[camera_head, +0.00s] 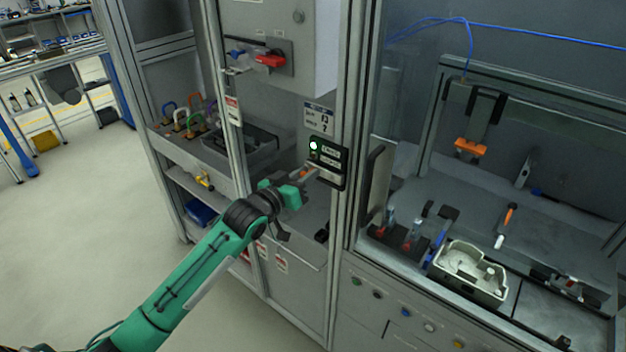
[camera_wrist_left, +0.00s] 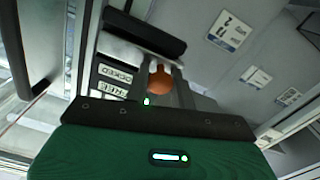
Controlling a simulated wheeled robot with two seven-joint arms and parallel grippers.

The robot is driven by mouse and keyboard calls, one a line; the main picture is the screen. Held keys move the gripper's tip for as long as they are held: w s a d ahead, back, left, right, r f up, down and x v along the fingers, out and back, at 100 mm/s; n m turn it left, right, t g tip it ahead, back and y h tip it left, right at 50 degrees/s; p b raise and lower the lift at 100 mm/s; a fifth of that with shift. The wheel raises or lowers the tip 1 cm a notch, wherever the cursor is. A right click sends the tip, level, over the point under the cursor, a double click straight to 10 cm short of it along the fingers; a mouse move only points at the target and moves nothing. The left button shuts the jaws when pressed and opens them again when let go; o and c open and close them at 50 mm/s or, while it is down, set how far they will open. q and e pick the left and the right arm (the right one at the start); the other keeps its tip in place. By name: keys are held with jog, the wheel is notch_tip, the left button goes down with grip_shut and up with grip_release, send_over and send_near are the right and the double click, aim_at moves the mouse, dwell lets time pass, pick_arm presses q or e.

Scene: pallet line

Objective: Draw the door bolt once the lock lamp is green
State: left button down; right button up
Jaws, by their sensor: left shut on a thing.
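The black lock unit (camera_head: 329,163) is on the frame post beside the door's dark vertical handle (camera_head: 375,185). Its lamp (camera_head: 313,146) is lit, nearly white with a green tint in the head view; a green light (camera_wrist_left: 147,101) shows at the unit in the left wrist view. The orange bolt knob (camera_wrist_left: 160,82) is between my fingers in the left wrist view. My left gripper (camera_head: 304,173) reaches the lower left of the unit and is shut on this knob. How far the bolt is drawn cannot be told. My right gripper is out of view.
A cabinet with a red rotary switch (camera_head: 270,60) stands left of the post. Several coloured padlocks hang on a rack (camera_head: 185,125) there. Behind the glass on the right are a pale housing (camera_head: 470,272) and tools. Open floor (camera_head: 70,210) lies left.

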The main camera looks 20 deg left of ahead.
pick_arm(q)
jog(key=shift+a+r, duration=0.1)
jog(key=c, duration=1.6)
grip_release()
jog(key=shift+o, duration=0.2)
jog(key=shift+a, duration=0.15)
jog(key=shift+s, duration=0.1)
jog(key=b+v, duration=0.4)
jog(key=v, duration=0.9)
jog(key=shift+s, duration=0.25)
